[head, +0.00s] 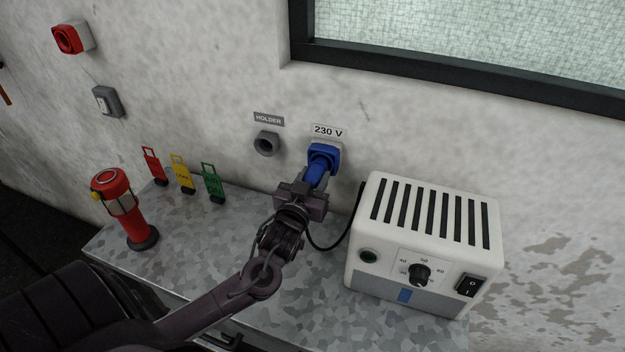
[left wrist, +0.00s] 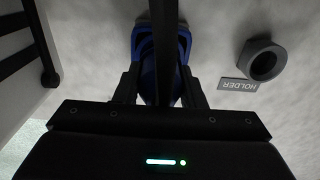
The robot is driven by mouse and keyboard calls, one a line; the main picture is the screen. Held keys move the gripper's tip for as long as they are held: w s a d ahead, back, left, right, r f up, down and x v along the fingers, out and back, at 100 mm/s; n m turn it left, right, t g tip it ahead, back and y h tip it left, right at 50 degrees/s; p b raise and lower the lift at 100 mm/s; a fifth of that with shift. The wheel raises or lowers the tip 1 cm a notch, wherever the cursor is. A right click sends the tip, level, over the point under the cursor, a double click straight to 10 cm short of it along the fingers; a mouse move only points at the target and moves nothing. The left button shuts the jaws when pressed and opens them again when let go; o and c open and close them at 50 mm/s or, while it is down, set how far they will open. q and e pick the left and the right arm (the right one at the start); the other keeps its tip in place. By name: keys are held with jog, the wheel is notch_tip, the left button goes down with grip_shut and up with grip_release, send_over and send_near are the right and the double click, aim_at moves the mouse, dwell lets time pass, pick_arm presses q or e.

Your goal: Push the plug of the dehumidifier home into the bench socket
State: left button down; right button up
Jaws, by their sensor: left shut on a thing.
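The white dehumidifier (head: 424,243) stands at the right of the metal bench, with a black cord running from its left side to the plug. The blue plug (head: 315,174) is at the blue 230 V socket (head: 325,152) on the wall, lined up with it. My left gripper (head: 309,186) is shut on the plug. In the left wrist view the gripper (left wrist: 160,92) holds the blue plug between its fingers, with the blue socket (left wrist: 184,42) behind it. Whether the plug is fully seated is hidden. My right gripper is not in view.
An empty grey holder (head: 266,143) is on the wall left of the socket. Red, yellow and green tags (head: 183,174) and a red torch (head: 124,208) stand at the bench's left. A switch (head: 108,102) and a red device (head: 72,38) are on the wall.

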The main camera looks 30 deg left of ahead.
pick_arm(q)
jog(key=shift+x, duration=1.1)
jog(key=c, duration=0.8)
grip_release()
jog(key=shift+w, duration=0.1)
jog(key=shift+c, duration=0.2)
jog(key=shift+s+d+f+b, duration=0.15)
jog(key=shift+s+b, duration=0.15)
jog(key=shift+s, duration=0.2)
jog(key=b+v, duration=0.1)
jog(key=v, duration=0.6)
